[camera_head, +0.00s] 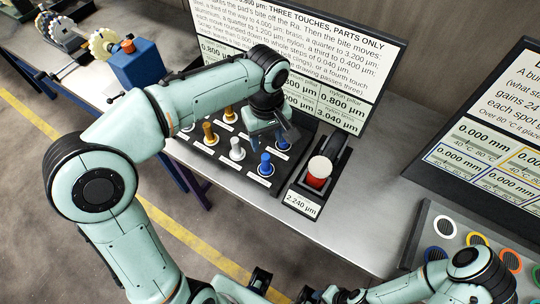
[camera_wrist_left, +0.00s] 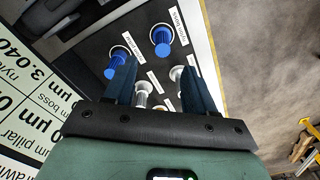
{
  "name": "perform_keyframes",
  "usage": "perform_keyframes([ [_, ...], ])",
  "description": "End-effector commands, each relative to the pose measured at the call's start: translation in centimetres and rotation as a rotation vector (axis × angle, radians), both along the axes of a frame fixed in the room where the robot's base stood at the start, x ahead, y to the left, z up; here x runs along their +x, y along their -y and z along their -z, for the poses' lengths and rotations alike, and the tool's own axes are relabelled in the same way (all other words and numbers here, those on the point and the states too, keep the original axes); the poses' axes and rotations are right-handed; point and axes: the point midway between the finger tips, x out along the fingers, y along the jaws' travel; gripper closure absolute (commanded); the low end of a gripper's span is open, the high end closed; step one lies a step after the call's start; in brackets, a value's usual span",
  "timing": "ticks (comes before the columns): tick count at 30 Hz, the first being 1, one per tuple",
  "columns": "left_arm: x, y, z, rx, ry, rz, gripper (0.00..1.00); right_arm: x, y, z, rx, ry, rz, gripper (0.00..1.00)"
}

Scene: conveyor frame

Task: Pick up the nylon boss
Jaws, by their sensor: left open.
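Two blue pegs stand upright on the dark parts board. The front one (camera_head: 265,165), with a small label, appears to be the nylon boss; it also shows in the left wrist view (camera_wrist_left: 161,39), beside a tag that seems to read nylon boss. The rear blue peg (camera_head: 283,141) shows at left in the wrist view (camera_wrist_left: 116,64). My left gripper (camera_head: 266,136) is open and empty above the board; its fingers (camera_wrist_left: 158,70) point toward the pegs, and nothing is between the tips. My right arm (camera_head: 400,288) is low in the head view, its fingers not clear.
Brass and white pegs (camera_head: 237,150) stand close by on the board. A fixture with a red and white cylinder (camera_head: 318,172) is just right. A text display (camera_head: 345,75) rises behind. Bare metal table (camera_head: 365,215) lies to the right, and a tray of coloured rings (camera_head: 476,240) beyond.

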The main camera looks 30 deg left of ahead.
Motion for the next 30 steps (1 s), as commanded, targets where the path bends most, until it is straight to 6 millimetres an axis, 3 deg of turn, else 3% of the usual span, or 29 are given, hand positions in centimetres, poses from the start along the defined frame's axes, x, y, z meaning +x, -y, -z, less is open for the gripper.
perform_keyframes([
  [3,-0.1,-0.1,2.8,0.001,-0.007,0.000,0.45,-0.3,0.0,0.6,0.000,-0.005,0.001,0.57],
  [9,-0.1,-0.1,5.7,0.000,-0.004,0.000,0.45,-0.4,0.0,1.0,0.000,-0.006,0.000,0.57],
  [14,0.0,-0.1,6.6,0.000,-0.003,0.000,0.45,-0.4,0.0,1.1,0.000,-0.006,0.000,0.57],
  [24,0.1,-0.4,11.1,0.000,-0.004,0.000,0.45,-0.5,0.0,1.4,0.000,-0.007,0.000,0.57],
  [30,0.2,-0.4,11.5,-0.001,-0.001,0.001,0.45,-0.5,0.0,1.4,0.000,-0.007,0.000,0.57],
])
